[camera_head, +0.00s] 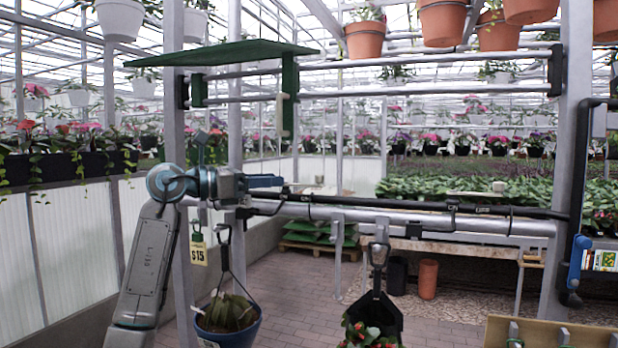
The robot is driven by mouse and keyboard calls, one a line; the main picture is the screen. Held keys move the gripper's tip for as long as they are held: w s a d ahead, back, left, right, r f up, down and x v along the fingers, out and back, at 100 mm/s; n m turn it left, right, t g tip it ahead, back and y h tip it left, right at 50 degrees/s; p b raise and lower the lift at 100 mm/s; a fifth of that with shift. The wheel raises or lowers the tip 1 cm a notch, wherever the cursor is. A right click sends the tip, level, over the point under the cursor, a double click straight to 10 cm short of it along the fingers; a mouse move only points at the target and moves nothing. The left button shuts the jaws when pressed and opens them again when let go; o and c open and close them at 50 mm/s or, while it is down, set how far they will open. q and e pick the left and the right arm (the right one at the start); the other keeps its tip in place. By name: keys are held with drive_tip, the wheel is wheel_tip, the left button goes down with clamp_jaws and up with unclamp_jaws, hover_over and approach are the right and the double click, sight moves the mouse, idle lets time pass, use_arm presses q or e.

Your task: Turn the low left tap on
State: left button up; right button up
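My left arm comes in from the left, and my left gripper (268,182) points right, just above the left end of a grey horizontal pipe (400,223). Its blue fingers are seen nearly edge-on, so I cannot tell whether they are open or shut, or whether they touch anything. A black hose (350,202) runs along the pipe, starting close to the gripper. I cannot make out a tap clearly; the fittings at the pipe's left end are small and partly hidden by the gripper. My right gripper is not in view.
A metal post (174,90) stands behind my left arm. A green board (222,53) sits above the gripper. A blue pot (228,326) and a black-handled planter (377,310) hang below the pipe. A blue-handled hose wand (577,258) hangs right. Paved floor lies beyond.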

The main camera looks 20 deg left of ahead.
use_arm(q)
drive_tip(key=p+x, duration=0.3)
drive_tip(key=x, duration=0.7)
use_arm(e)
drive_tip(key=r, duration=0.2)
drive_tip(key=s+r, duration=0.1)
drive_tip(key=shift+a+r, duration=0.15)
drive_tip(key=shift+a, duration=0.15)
use_arm(q)
clamp_jaws()
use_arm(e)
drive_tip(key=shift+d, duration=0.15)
